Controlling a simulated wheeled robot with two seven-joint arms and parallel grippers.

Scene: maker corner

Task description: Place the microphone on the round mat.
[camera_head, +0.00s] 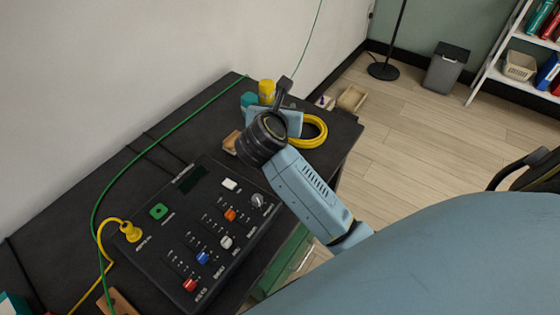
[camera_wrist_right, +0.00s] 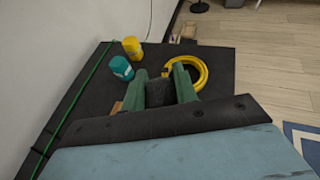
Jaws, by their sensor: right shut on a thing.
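My right gripper (camera_head: 281,112) is over the far end of the black table and is shut on a dark thing, which I take to be the microphone (camera_head: 284,88). Its dark end sticks up above the fingers. In the right wrist view the dark microphone (camera_wrist_right: 159,93) sits between the two green fingers of the right gripper (camera_wrist_right: 160,85). I cannot make out a round mat for certain. A brown piece (camera_head: 231,141) shows partly behind my right wrist, and its shape is mostly hidden. My left gripper is not in view.
A yellow cable coil (camera_head: 321,133) lies right of the gripper. A yellow jar (camera_head: 266,88) and a teal jar (camera_head: 248,100) stand at the table's far end. A black control panel (camera_head: 185,225) with knobs fills the near part. A green cable (camera_head: 130,165) runs along the left.

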